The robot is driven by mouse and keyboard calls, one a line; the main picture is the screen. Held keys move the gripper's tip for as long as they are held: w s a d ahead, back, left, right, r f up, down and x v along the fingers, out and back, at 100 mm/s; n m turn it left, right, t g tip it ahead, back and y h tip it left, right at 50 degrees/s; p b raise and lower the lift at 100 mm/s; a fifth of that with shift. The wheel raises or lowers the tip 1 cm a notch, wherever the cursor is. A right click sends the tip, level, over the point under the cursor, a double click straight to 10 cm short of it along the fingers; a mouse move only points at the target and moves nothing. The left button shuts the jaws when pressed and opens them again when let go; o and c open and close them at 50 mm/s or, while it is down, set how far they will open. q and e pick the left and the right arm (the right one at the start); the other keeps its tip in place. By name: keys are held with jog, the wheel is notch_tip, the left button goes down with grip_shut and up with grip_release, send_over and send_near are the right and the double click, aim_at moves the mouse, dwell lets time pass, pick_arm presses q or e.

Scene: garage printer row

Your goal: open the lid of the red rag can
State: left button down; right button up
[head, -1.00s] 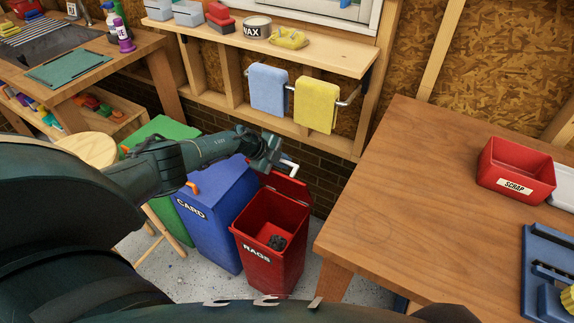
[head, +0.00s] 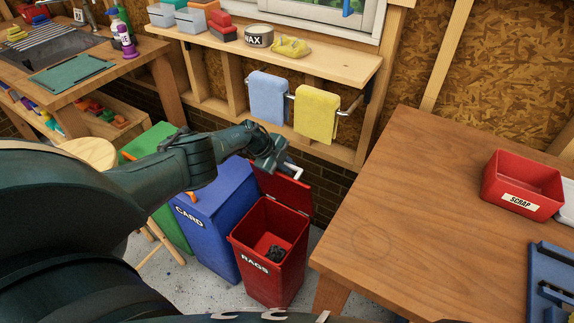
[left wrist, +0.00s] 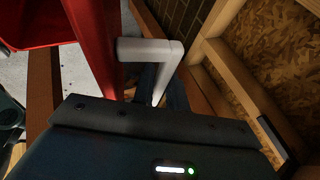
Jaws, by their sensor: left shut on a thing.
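The red rag can (head: 262,272), marked RAGS, stands on the floor with its lid (head: 288,188) raised at the back edge. The inside is exposed and dark rags (head: 277,252) lie in it. My left gripper (head: 279,162) is at the top of the raised lid, shut on its white handle (head: 292,171). In the left wrist view the pale bent handle (left wrist: 148,50) sticks out from the red lid (left wrist: 93,40) and runs down behind the gripper's dark body, which hides the fingertips. My right gripper is not in view.
The blue CARD bin (head: 215,215) stands directly left of the can, with a green bin (head: 150,142) beyond it. A wooden workbench (head: 420,220) is close on the right. A shelf with blue (head: 267,97) and yellow towels (head: 316,112) hangs behind.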

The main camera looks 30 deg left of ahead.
pick_arm(q)
jog(key=shift+d, duration=0.15)
jog(key=c, duration=1.5)
grip_release()
jog(key=shift+c, duration=0.2)
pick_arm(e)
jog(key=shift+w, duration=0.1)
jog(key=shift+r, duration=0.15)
pick_arm(q)
jog(key=shift+r+p, duration=0.25)
jog(key=shift+p, duration=0.05)
jog(key=shift+p+v, duration=1.05)
jog(key=shift+p, duration=0.1)
jog(key=p+v, duration=0.3)
jog(key=shift+s+a+r+p, duration=0.15)
jog(key=shift+a+r+p, duration=0.05)
jog(key=shift+p, duration=0.1)
jog(key=shift+s+a+b, duration=0.1)
jog(key=shift+a+b, duration=0.1)
jog(key=shift+b, duration=0.1)
jog(key=v, duration=0.6)
jog(key=shift+s+r, duration=0.2)
jog(key=shift+r, duration=0.2)
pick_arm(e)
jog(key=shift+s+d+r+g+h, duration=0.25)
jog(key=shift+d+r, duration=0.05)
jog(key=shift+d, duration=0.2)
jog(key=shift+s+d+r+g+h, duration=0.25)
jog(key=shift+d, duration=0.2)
